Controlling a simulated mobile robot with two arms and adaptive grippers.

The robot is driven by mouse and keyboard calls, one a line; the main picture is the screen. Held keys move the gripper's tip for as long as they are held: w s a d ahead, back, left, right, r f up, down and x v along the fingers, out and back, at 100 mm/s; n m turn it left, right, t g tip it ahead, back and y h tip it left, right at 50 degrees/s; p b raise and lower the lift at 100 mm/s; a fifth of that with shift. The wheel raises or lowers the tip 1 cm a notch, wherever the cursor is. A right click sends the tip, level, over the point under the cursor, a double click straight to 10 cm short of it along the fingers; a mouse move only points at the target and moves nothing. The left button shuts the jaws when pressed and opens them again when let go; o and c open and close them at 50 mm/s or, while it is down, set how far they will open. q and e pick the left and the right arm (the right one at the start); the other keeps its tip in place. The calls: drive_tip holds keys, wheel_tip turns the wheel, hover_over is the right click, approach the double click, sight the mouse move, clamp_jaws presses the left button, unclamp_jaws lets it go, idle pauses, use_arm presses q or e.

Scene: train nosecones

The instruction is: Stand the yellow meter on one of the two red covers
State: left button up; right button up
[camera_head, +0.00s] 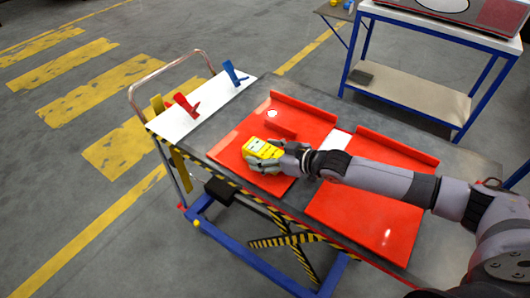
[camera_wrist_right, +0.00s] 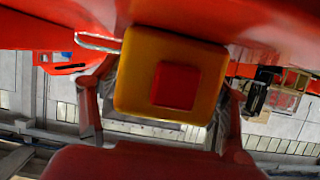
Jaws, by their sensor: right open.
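The yellow meter (camera_head: 258,147) is on the left red cover (camera_head: 309,116), near its front edge. The right red cover (camera_head: 365,222) lies beside it, with nothing on it but part of my arm above. My right gripper (camera_head: 281,155) is at the meter, its fingers open around it. In the right wrist view the meter (camera_wrist_right: 205,62) shows its yellow end with a red square between the two spread fingers (camera_wrist_right: 165,112). Whether a finger touches it I cannot tell. My left gripper is not in view.
Both covers lie on a grey lift table (camera_head: 455,165). A white panel (camera_head: 212,108) at its left end holds a red clamp (camera_head: 185,105) and a blue clamp (camera_head: 233,74). A blue-framed shelf (camera_head: 415,95) stands behind. The floor at left is open.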

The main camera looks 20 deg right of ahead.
drive_tip(key=shift+r, duration=0.2)
drive_tip(key=v, duration=0.3)
drive_tip(key=b+v, duration=0.1)
drive_tip(key=v, duration=0.3)
drive_tip(key=b+v, duration=0.1)
drive_tip(key=v, duration=0.2)
drive_tip(key=shift+s+d+f, duration=0.15)
drive_tip(key=shift+s+d, duration=0.1)
drive_tip(key=shift+s+d+r, duration=0.35)
drive_tip(key=shift+s+r, duration=0.1)
drive_tip(key=shift+s, duration=0.05)
